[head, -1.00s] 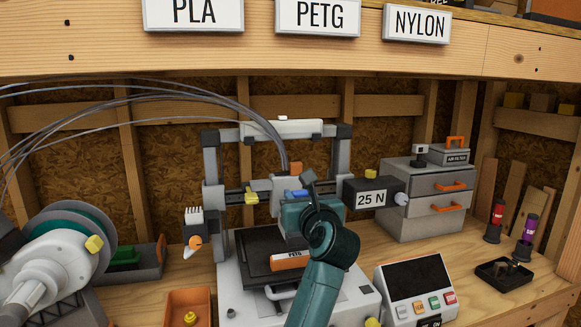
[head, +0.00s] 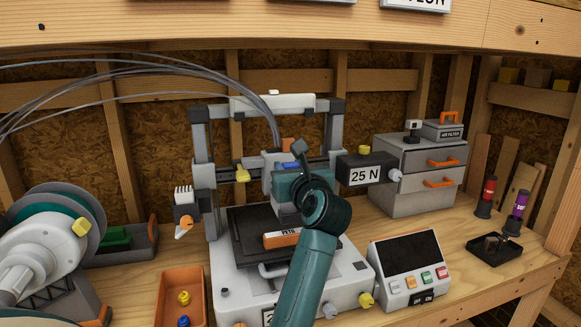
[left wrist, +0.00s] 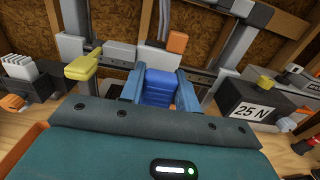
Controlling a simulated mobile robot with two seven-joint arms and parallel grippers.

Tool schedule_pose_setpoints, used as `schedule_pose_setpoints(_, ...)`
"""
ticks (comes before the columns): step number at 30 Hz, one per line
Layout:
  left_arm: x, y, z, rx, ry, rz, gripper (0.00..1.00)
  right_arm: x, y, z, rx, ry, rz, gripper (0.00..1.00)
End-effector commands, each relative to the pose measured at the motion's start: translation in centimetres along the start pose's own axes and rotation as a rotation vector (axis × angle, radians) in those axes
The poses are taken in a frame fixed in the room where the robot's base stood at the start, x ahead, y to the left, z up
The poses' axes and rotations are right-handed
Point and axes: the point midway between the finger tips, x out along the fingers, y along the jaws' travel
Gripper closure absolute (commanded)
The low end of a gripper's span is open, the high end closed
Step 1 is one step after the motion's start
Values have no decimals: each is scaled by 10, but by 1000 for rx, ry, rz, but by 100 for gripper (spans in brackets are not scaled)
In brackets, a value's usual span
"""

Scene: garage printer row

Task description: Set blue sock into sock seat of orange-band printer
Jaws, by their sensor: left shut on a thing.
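The blue sock (left wrist: 160,88) is between the two blue-grey fingers of my left gripper (left wrist: 160,84), which is shut on it. In the head view my left gripper (head: 290,174) is in front of the print head of the printer (head: 232,275), above the bed. An orange band marked PETG (head: 282,239) lies across the bed's front. An orange block (left wrist: 177,41) shows behind the sock in the left wrist view. The sock seat is hidden behind the sock and gripper, and I cannot tell whether the sock touches it. My right gripper is not in view.
A black box marked 25 N (head: 364,173) is close to the right of my gripper. A yellow lever (left wrist: 84,65) is to its left. The control panel (head: 408,268), an orange tray (head: 169,290) and a spool (head: 50,225) stand around the printer. Filament tubes arch overhead.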

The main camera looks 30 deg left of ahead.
Motion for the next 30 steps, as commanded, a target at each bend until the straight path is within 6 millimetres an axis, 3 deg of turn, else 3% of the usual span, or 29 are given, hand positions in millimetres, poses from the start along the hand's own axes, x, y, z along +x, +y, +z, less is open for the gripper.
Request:
schedule_pose_setpoints(12, 0, 0, -41, -1, 0, 0, 90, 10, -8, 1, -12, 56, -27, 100)
schedule_pose_setpoints(30, 0, 0, -45, 0, -1, 0, 90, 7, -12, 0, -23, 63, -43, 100)
